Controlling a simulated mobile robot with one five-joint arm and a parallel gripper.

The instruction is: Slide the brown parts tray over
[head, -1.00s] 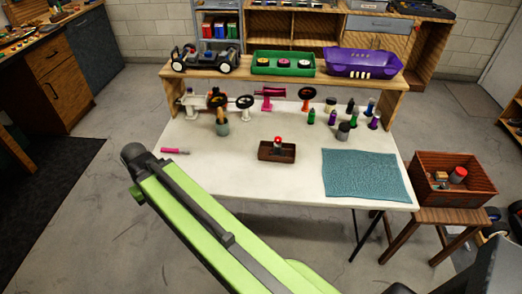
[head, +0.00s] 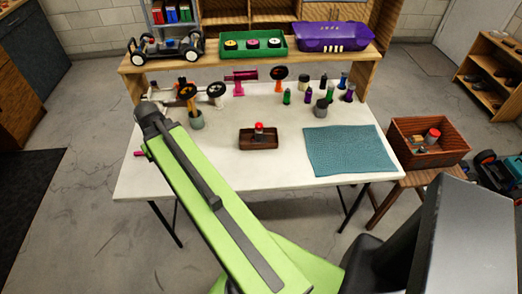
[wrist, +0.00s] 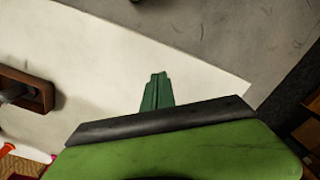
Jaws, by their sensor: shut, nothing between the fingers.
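The brown parts tray (head: 258,146) sits on the white table, left of the blue-green mat, with a small red-capped container (head: 259,128) in it. The tray also shows in part at the left edge of the wrist view (wrist: 40,92). My gripper (wrist: 157,76) shows as green fingers closed together with nothing between them. In the wrist view it is over the white table, apart from the tray and to its right. In the head view my green arm reaches over the table's left part, and the fingers are not clearly visible there.
Several bottles and a grey pot (head: 320,107) stand behind to the right. The mat (head: 350,150) lies right of the tray. The table (head: 290,178) is bare in front of the tray.

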